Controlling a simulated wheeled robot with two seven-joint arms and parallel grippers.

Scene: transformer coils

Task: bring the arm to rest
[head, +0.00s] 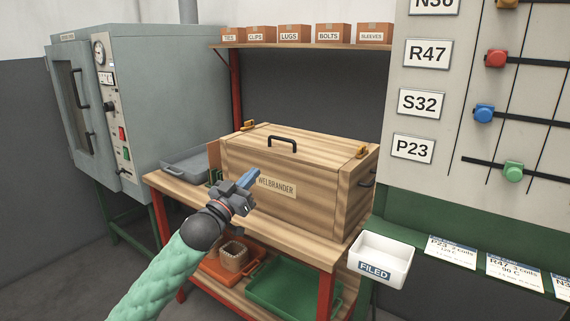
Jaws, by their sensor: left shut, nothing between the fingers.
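My left gripper (249,180) is at the end of a green padded arm that comes in from the lower left. Its blue-grey fingers are shut and empty. The chest's lid (325,150) is closed, with a black handle on top. My right gripper is not in view.
The chest stands on a wooden bench (297,250). A grey tray (185,165) is left of it, and a grey oven (150,90) beyond. Below are an orange tray (217,273) and a green tray (283,293). A white FILED bin (385,252) hangs at the right, under a panel (425,160).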

